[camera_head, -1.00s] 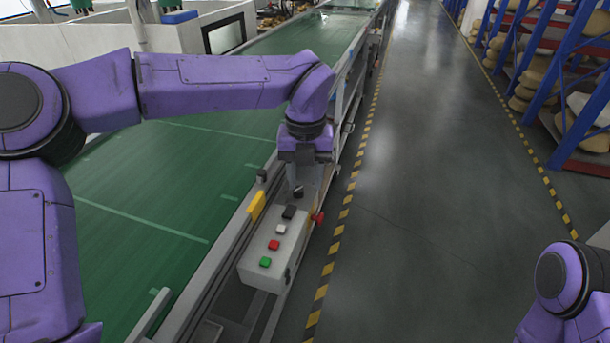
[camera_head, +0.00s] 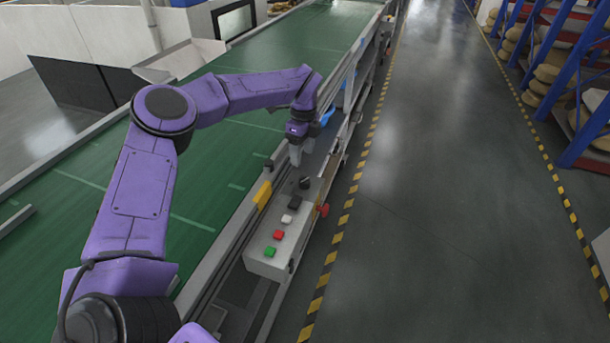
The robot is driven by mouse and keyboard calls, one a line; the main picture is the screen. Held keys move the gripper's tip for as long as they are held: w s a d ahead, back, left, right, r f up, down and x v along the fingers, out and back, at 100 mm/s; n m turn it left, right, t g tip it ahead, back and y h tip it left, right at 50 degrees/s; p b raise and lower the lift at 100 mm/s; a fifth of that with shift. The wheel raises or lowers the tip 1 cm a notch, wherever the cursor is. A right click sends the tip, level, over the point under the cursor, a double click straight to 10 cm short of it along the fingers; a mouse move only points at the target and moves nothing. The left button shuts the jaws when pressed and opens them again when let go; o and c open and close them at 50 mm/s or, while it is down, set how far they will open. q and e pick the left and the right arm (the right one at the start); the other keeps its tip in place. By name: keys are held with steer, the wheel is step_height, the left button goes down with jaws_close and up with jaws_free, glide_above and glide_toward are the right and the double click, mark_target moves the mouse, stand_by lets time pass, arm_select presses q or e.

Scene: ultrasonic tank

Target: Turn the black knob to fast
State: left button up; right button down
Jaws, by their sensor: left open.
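The black knob (camera_head: 305,183) sits at the far end of a grey control box (camera_head: 266,264) on the side rail of the conveyor. On the same box are a black rectangular part (camera_head: 294,202), a white button (camera_head: 286,219), a red button (camera_head: 278,235) and a green button (camera_head: 271,252). My left gripper (camera_head: 296,163) points down just beyond and above the knob, apart from it, and is open with nothing visible in it. Markings around the knob are too small to read. My right gripper is not in view.
The green conveyor belt (camera_head: 140,170) runs along the left of the box. A yellow block (camera_head: 262,194) stands on the rail, and a red knob (camera_head: 323,210) juts from the box's right side. The grey aisle floor (camera_head: 440,200) is clear. Blue shelving (camera_head: 580,130) stands at the right.

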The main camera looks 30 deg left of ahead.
arm_select(q)
steer(key=p, duration=0.2)
glide_above(305, 180)
steer(key=f, duration=0.4)
steer(key=shift+d+f, duration=0.25)
steer(key=f, duration=0.3)
steer(key=a+f+p, duration=0.1)
steer(key=f, duration=0.1)
steer(key=shift+d+r, duration=0.1)
steer(key=shift+d, duration=0.2)
steer(key=shift+a, duration=0.1)
steer(key=c, duration=1)
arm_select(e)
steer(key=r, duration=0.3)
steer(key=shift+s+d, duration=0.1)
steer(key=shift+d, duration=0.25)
